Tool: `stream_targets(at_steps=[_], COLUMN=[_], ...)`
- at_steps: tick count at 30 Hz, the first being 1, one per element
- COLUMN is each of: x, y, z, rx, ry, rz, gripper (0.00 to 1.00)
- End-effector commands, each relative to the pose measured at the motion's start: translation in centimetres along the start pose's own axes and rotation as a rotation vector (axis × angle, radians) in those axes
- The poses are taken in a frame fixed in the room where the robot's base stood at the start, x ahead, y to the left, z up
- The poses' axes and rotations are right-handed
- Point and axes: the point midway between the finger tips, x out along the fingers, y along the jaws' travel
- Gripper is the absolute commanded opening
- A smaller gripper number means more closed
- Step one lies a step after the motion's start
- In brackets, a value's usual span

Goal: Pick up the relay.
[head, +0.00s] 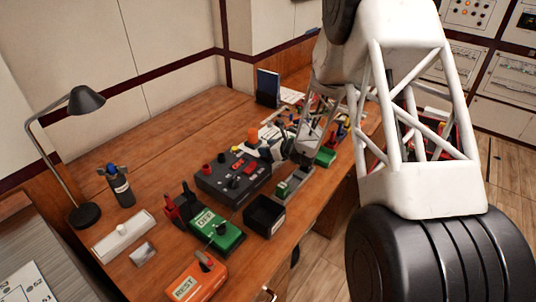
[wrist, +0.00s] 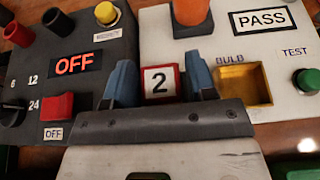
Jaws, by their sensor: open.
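My gripper (wrist: 162,88) shows in the wrist view with its two blue fingers apart. Between them, farther off, is a small red-edged white block or plate marked 2 (wrist: 161,81); I cannot tell whether the fingers touch it. In the head view my gripper (head: 272,149) is low over the workbench, beside a dark control box, partly hidden by my arm. I cannot pick out the relay for certain. A small part with a green top (head: 281,189) stands on a grey base near the bench's front edge and may be it.
A dark box with an OFF display (wrist: 75,64) and a white tester with a PASS sign (wrist: 263,20) flank the fingers. On the bench (head: 165,160) are a black open bin (head: 264,218), a green box (head: 216,232), an orange box (head: 190,282) and a lamp (head: 87,100).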

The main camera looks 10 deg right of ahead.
Motion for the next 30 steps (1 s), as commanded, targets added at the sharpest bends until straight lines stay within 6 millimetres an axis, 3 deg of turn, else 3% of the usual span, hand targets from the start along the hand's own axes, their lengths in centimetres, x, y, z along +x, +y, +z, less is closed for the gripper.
stream_targets(at_steps=[6,23,24,30], x=[1.5,1.5,1.5,1.5], y=[0.0,0.0,0.0,0.0], z=[0.0,0.0,0.0,0.0], rx=[-0.001,0.000,0.000,0.000], ry=[0.000,0.000,0.000,0.000], rz=[0.001,0.000,0.000,0.000], gripper=[0.51,0.51,0.50,0.19])
